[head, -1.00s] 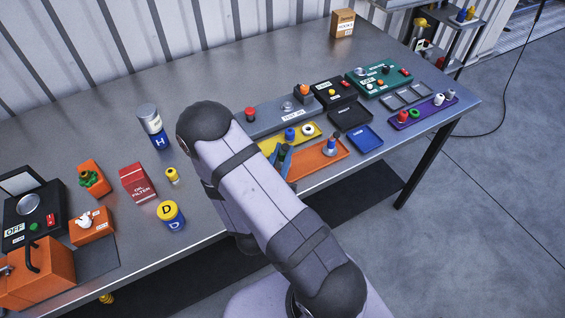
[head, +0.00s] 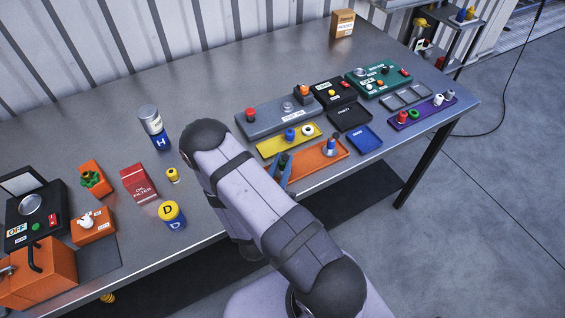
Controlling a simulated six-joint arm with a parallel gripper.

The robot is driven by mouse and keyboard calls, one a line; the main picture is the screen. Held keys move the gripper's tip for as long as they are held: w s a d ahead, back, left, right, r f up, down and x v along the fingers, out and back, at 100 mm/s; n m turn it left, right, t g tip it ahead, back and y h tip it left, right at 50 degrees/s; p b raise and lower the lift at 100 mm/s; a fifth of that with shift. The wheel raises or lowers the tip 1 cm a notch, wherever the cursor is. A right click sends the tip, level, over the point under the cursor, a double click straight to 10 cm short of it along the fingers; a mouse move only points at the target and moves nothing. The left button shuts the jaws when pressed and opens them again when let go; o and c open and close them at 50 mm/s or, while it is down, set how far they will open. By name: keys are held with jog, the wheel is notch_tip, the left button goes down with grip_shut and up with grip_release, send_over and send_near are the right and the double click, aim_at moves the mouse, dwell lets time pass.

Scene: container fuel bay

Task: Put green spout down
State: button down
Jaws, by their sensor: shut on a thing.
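My gripper (head: 279,172) has blue fingers and is at the left end of the orange tray (head: 328,167). It is shut on a small dark green piece, the green spout (head: 284,159), which shows only partly between the fingers. My arm hides the near left corner of the tray. I cannot tell whether the spout touches the tray. A blue and grey spout-like piece (head: 330,147) stands toward the tray's right end.
The yellow tray (head: 268,147) behind holds a blue and a white piece. A blue tray (head: 364,139) and a black tray (head: 348,115) look empty. The purple rack (head: 425,113) at right holds several pieces. A grey panel (head: 262,121) with a red button stands farther back.

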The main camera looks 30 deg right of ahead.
aim_at(281, 167)
jog(key=shift+f, duration=0.25)
jog(key=c, duration=1.6)
grip_release()
jog(key=shift+r, duration=0.1)
jog(key=shift+c, duration=0.2)
jog(key=shift+s+a+b, duration=0.35)
jog(key=shift+a+b, duration=0.1)
jog(key=b+v, duration=0.2)
jog(key=v, duration=0.2)
jog(key=shift+s+a+b, duration=0.15)
jog(key=shift+a+b, duration=0.1)
jog(key=shift+b, duration=0.05)
jog(key=shift+v, duration=0.85)
jog(key=shift+o, duration=0.5)
jog(key=shift+r, duration=0.2)
